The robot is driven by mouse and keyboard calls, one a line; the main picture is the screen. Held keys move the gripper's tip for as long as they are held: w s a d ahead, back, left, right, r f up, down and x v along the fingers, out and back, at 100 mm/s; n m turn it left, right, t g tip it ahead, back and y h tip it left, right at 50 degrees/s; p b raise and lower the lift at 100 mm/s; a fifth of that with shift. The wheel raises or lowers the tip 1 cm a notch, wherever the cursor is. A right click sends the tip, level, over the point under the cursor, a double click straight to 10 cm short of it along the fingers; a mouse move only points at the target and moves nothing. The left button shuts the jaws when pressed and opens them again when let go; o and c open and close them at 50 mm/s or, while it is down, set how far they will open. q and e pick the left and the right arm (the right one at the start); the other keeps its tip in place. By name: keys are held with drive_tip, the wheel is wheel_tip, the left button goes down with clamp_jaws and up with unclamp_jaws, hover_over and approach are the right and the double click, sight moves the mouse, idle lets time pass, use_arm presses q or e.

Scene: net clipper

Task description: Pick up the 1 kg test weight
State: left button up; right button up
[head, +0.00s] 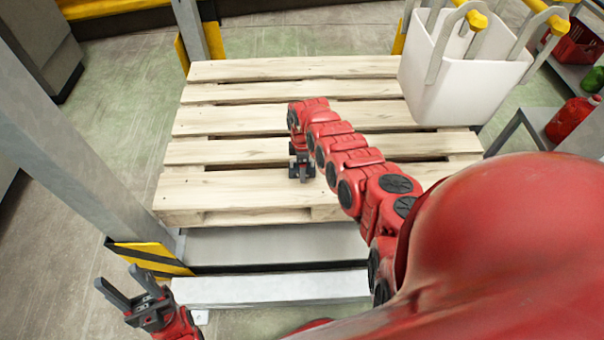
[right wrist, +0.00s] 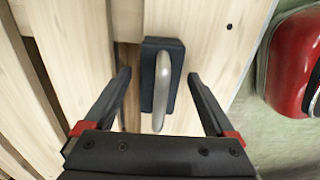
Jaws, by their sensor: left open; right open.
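The test weight (right wrist: 173,58) is a dark block with a grey curved handle (right wrist: 162,88), lying on the wooden pallet (head: 235,189). In the right wrist view it sits between the two fingers of my right gripper (right wrist: 158,75), with a gap on each side. The right gripper is open and holds nothing; it also shows in the head view (head: 301,170), low over the pallet's front part. There I cannot tell the weight apart from the dark gripper. My left gripper (head: 116,276) is open and empty at the lower left, away from the pallet.
A white bin (head: 455,85) with yellow-ended handles stands at the pallet's back right. A grey post (head: 80,150) with a striped foot guard (head: 150,257) rises at the left. A shelf with a red container (head: 570,120) is at the right. The pallet's left part is bare.

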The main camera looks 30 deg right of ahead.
drive_tip(key=shift+f, duration=0.2)
clamp_jaws()
idle(0.4)
